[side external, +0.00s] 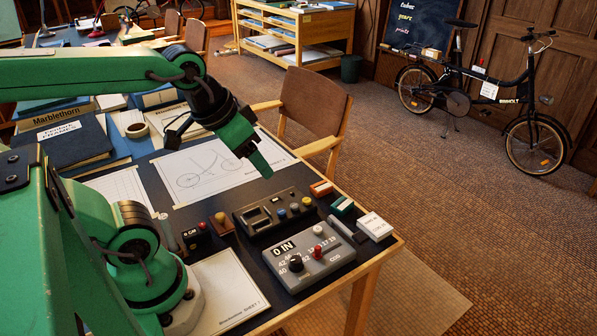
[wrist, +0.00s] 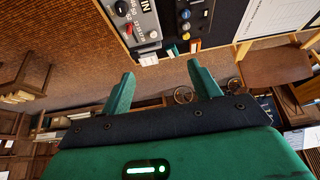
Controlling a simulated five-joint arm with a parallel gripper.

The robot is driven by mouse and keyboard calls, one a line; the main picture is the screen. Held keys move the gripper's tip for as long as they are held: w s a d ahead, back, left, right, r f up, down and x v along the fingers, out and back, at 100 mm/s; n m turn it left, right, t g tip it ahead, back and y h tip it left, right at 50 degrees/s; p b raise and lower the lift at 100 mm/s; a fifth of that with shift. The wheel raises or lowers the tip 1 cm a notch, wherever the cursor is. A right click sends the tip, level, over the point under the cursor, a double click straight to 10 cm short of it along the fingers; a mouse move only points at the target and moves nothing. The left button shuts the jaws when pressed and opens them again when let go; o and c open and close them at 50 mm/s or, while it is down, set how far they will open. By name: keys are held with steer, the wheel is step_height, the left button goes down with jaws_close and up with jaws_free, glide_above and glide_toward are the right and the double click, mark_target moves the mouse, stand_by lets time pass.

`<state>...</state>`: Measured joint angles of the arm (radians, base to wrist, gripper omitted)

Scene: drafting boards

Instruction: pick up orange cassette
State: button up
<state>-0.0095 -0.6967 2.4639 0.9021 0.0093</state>
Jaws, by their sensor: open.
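The orange cassette (side external: 321,188) is a small orange block with a pale band, near the right edge of the dark table top. It also shows in the wrist view as a small orange block (wrist: 195,45), beyond my fingertips. My gripper (side external: 260,161) is above the table, over the drawing sheet, up and left of the cassette in the side view. In the wrist view my gripper (wrist: 163,84) has its two green fingers wide apart with nothing between them.
A green cassette (side external: 342,206) and a white box (side external: 374,226) stand close beside the orange one. A dark device with knobs (side external: 274,211) and a grey control box (side external: 308,257) are nearby. A chair (side external: 315,105) stands at the table's far edge.

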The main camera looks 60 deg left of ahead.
steer(key=w+a+g, duration=0.2)
steer(key=w, duration=0.6)
steer(key=g, duration=0.3)
glide_above(322, 186)
step_height(322, 186, down, 17)
steer(key=shift+f, duration=0.15)
steer(key=shift+a+f, duration=0.1)
steer(key=shift+f, duration=3.8)
steer(key=c, duration=1.1)
steer(key=shift+r, duration=0.15)
